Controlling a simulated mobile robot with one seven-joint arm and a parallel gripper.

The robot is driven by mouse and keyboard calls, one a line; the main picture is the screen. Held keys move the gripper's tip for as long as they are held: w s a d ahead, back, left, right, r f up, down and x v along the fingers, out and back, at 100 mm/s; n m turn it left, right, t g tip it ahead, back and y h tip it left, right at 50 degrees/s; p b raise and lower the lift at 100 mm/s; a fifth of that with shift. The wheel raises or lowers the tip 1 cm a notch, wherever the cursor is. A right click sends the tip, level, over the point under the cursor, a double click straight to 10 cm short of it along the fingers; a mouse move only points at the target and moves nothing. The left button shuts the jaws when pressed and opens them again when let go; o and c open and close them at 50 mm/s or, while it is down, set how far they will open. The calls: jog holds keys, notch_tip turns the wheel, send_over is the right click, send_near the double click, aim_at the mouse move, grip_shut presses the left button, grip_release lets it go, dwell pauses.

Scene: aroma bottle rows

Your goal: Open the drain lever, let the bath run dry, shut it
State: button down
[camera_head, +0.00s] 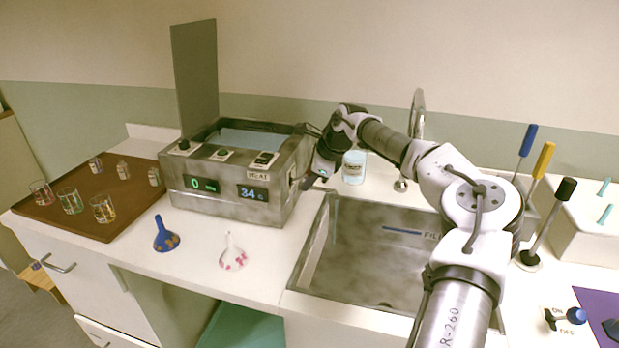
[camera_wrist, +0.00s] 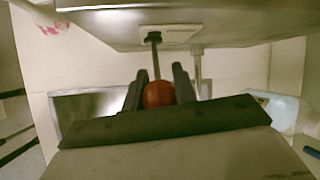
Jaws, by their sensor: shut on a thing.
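The bath (camera_head: 235,212) is a grey metal box on the counter, holding pale water (camera_head: 250,138). Its front displays show a green 0 and 34 C. In the wrist view, the drain lever's red ball knob (camera_wrist: 159,95) sits on a thin dark rod that runs to a plate on the bath wall (camera_wrist: 215,12). My gripper (camera_wrist: 159,78) is shut on this knob, one dark finger on each side. In the head view my gripper (camera_head: 312,181) is at the bath's right side, and the lever is hidden behind it.
A sink (camera_head: 365,265) lies right of the bath. A pale blue jar (camera_head: 354,167) stands behind my gripper. A brown tray (camera_head: 85,222) with several glasses is at left.

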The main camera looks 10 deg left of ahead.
jog(key=c, duration=1.1)
grip_release()
jog(key=b+v, duration=0.3)
jog(key=v, duration=1.1)
jog(key=shift+a, duration=0.1)
